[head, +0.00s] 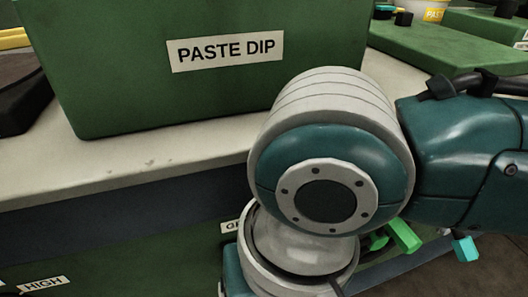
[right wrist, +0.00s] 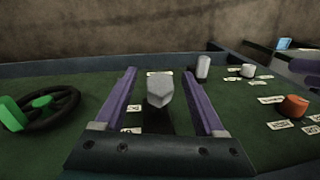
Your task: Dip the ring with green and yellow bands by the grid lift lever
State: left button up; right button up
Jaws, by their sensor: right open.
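A green tank (head: 130,80) labelled PASTE DIP stands on the pale bench in the head view. In the right wrist view, my right gripper (right wrist: 160,73) is open, its two purple fingers spread apart. A grey lever handle (right wrist: 160,90) stands up between the fingers; I cannot tell whether either finger touches it. A label behind the handle is too small to read. In the head view my right arm hides its own gripper and much of the front panel, where a label starting "G" (head: 231,227) is partly covered. I see no banded ring, and my left gripper is out of view.
The right wrist view shows a black handwheel (right wrist: 55,108) with green parts at the left, a pale cylindrical knob (right wrist: 203,67) and an orange knob (right wrist: 294,105) among labels. In the head view, a HIGH label (head: 43,284) and a green board (head: 440,50) also show.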

jog(key=shift+c, duration=0.2)
grip_shut()
dwell(0.4)
dwell(0.9)
